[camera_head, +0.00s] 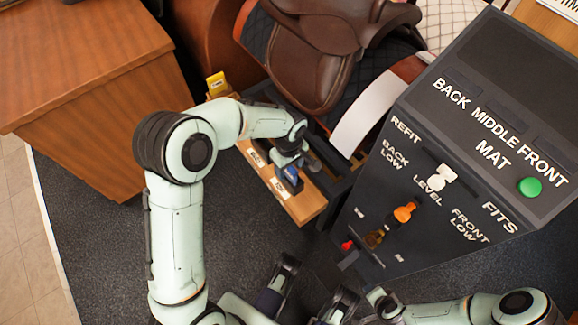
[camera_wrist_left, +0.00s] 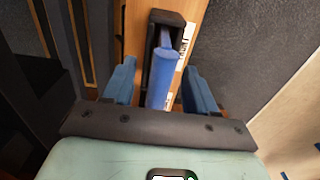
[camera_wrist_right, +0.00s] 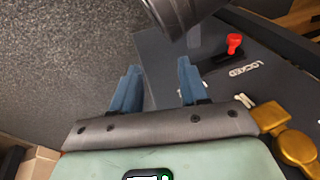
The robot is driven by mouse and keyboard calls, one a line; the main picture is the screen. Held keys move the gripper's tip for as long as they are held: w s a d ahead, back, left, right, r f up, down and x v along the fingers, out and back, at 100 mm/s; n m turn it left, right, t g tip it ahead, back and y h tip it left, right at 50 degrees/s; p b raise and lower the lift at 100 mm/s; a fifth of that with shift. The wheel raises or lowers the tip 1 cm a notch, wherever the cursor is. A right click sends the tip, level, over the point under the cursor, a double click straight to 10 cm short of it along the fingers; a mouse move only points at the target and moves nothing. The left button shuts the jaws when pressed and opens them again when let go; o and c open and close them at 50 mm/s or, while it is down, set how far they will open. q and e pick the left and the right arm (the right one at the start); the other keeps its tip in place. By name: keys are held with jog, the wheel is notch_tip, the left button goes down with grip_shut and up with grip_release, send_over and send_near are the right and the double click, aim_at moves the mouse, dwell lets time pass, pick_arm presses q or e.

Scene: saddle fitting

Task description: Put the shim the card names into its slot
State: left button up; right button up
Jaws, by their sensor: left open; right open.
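A blue shim (camera_wrist_left: 165,75) stands in a dark holder (camera_wrist_left: 172,18) on a wooden rack (camera_head: 308,205). My left gripper (camera_wrist_left: 160,68) is open, with its fingers on either side of the shim and visible gaps to it. In the head view this gripper (camera_head: 291,160) is over the rack's near part, and the blue shim (camera_head: 292,178) shows just below it. A white label beside the holder is partly hidden. My right gripper (camera_wrist_right: 158,68) is open and empty beside the dark console. A white card (camera_head: 568,4) at the top right is cut off, so its wording is unreadable.
The dark console (camera_head: 480,110) at right has a green button (camera_head: 529,186), a white lever (camera_head: 440,176), an orange knob (camera_head: 404,212) and a red knob (camera_wrist_right: 234,42) near "LOCKED". A brown saddle (camera_head: 330,50) is behind the rack. A wooden cabinet (camera_head: 90,110) stands at left.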

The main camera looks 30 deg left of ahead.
pick_arm(q)
notch_tip(320, 180, up, 12)
jog(key=p, duration=0.3)
jog(key=shift+r, duration=0.25)
pick_arm(e)
jog(key=s+a+r+g, duration=0.1)
jog(key=s+a+r, duration=0.1)
jog(key=s+r, duration=0.2)
jog(key=shift+s+a+y, duration=0.4)
jog(key=shift+s, duration=0.1)
